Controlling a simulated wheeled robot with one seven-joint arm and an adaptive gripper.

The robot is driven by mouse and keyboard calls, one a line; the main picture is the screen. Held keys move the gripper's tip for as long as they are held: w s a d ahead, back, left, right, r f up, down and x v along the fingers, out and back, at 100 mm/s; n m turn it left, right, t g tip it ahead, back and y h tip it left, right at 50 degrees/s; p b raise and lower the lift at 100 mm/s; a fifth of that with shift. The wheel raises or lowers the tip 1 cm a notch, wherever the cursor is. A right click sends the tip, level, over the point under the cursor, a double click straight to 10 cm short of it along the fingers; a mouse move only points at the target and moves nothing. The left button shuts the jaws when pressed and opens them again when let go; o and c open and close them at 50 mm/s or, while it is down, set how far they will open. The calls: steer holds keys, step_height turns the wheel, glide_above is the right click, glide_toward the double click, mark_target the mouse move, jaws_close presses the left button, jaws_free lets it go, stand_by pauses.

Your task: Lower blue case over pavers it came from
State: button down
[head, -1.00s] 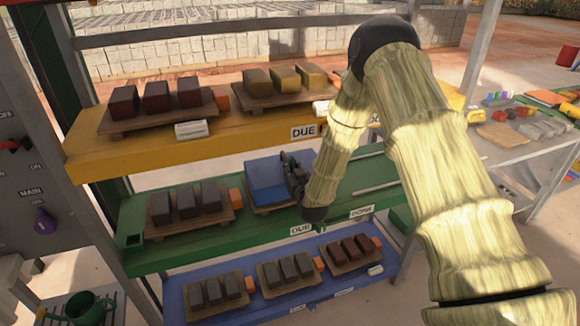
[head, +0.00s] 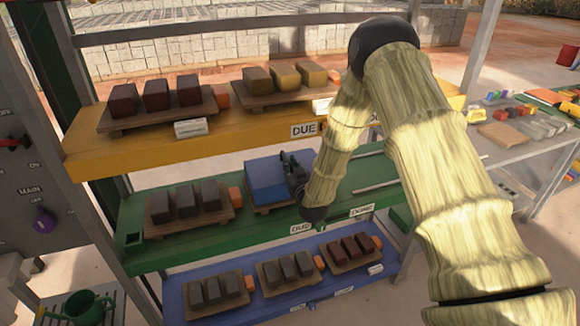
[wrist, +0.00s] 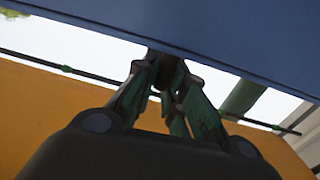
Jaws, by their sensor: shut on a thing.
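The blue case (head: 266,181) is on the middle green shelf, over a wooden pallet (head: 272,208). In the wrist view its blue side (wrist: 215,28) fills the top of the picture. My gripper (head: 294,172) is at the case's right side and shut on it; in the wrist view the fingers (wrist: 168,75) meet at the case's lower edge. Any pavers under the case are hidden. I cannot tell whether the case rests fully on the pallet.
Grey pavers (head: 187,203) on a pallet stand left of the case, with an orange block (head: 236,197) between. The yellow shelf (head: 230,133) is above, holding red and yellow pavers. The blue shelf (head: 335,290) is below. Green shelf (head: 350,188) right of the case is mostly clear.

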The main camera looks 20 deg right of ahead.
steer(key=c, duration=1.4)
jaws_free()
steer(key=s, duration=1.2)
steer(key=s+a+f+g, duration=0.2)
steer(key=s+f+g, duration=0.2)
steer(key=s+f, duration=0.55)
steer(key=s+a+f+g, duration=0.2)
steer(key=s+f+g, duration=0.3)
steer(key=s+f, duration=0.45)
steer(key=s+f+g, duration=0.3)
steer(key=s, duration=0.6)
steer(key=s+f+g, duration=0.3)
steer(key=s+f, duration=0.1)
steer(key=s, duration=0.5)
steer(key=s+f+g, duration=0.2)
steer(key=s+f, duration=0.1)
steer(key=s, duration=0.6)
steer(key=shift+s+a+f+g, duration=0.15)
steer(key=shift+s+a+g, duration=0.05)
steer(key=shift+a+g, duration=0.2)
